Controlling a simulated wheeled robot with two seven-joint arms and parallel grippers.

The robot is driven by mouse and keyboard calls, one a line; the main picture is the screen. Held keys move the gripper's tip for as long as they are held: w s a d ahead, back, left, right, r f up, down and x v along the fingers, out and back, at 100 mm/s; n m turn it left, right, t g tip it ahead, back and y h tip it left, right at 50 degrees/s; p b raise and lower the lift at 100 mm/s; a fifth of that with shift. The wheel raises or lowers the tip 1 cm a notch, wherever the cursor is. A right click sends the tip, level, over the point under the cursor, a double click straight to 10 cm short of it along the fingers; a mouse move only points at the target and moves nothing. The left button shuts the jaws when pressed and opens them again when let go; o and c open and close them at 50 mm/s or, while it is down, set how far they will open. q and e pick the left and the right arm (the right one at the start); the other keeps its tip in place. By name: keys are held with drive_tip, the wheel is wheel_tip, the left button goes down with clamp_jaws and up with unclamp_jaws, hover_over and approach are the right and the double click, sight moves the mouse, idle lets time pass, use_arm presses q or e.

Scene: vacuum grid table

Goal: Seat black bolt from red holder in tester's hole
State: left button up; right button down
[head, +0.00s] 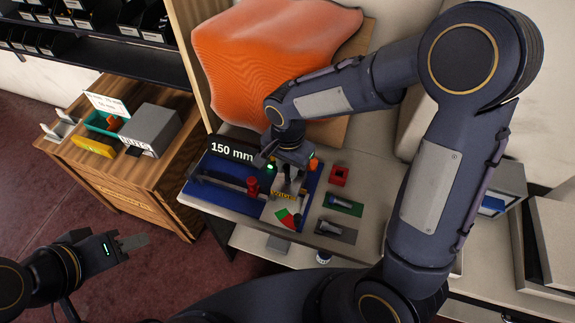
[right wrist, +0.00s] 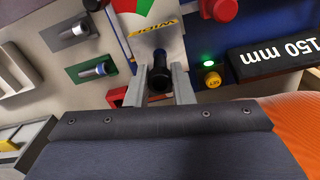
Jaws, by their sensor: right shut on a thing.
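My right gripper (right wrist: 159,88) is shut on the black bolt (right wrist: 159,78), gripping it between two grey fingers. In the right wrist view the bolt lies in front of the pale tester plate (right wrist: 148,42), near its yellow label; whether its tip touches the hole is hidden. In the head view my right gripper (head: 290,178) is above the tester, and the bolt cannot be made out. The red holder (head: 339,175) stands to the right with no bolt visible in it; part of it shows beside a finger (right wrist: 117,98). My left gripper (head: 133,242) is empty, away from the table.
A green holder (head: 330,206) and a grey holder (head: 347,236) each carry a bolt. A "150 mm" sign (head: 231,149), a green light (right wrist: 208,63) and a yellow button (right wrist: 212,79) are close to the tester. An orange panel (head: 265,60) stands behind.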

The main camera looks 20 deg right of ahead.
drive_tip(key=shift+f+b, duration=0.8)
drive_tip(key=shift+f, duration=0.15)
